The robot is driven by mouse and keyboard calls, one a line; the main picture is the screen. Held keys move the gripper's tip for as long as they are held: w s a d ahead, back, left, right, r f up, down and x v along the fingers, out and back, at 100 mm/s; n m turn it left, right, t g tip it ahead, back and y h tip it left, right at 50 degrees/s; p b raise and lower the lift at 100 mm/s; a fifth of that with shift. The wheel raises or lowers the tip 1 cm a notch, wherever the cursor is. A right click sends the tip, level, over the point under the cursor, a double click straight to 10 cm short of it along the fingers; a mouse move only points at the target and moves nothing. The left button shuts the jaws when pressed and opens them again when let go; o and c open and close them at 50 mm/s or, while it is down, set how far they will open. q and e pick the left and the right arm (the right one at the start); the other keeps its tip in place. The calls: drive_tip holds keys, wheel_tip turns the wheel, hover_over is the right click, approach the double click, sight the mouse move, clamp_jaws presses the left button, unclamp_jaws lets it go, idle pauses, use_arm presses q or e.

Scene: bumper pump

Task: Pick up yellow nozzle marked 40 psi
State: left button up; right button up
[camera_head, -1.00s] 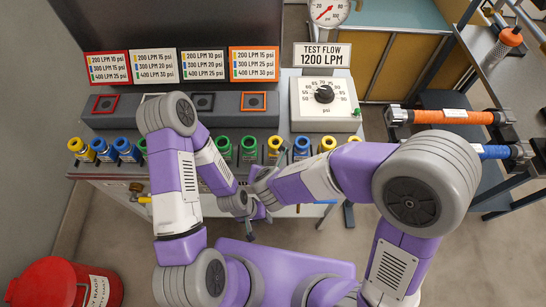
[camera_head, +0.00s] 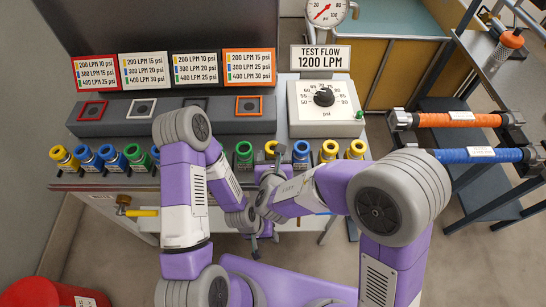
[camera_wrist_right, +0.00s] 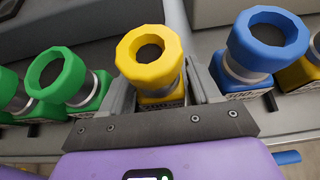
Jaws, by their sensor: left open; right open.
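A yellow nozzle (camera_wrist_right: 150,58) stands between the two fingers of my right gripper (camera_wrist_right: 152,88) in the right wrist view. The fingers are open, one on each side of its base. Its front label is mostly hidden by the gripper, so I cannot read the psi marking. In the head view this yellow nozzle (camera_head: 271,149) stands in the row between a green and a blue one, with my right gripper (camera_head: 268,168) at it. Other yellow nozzles stand at the right end (camera_head: 329,150) and far left (camera_head: 64,158). My left gripper (camera_head: 252,240) is open and empty, low in front of the bench.
A green nozzle (camera_wrist_right: 57,75) and a blue nozzle (camera_wrist_right: 268,42) stand close on either side of the right fingers. A pressure dial box (camera_head: 325,105) and sign panels (camera_head: 195,68) are behind. Orange (camera_head: 460,119) and blue (camera_head: 480,155) hoses lie at right.

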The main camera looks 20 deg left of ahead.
drive_tip(key=shift+w, duration=0.1)
drive_tip(key=shift+c, duration=0.2)
drive_tip(key=c, duration=0.9)
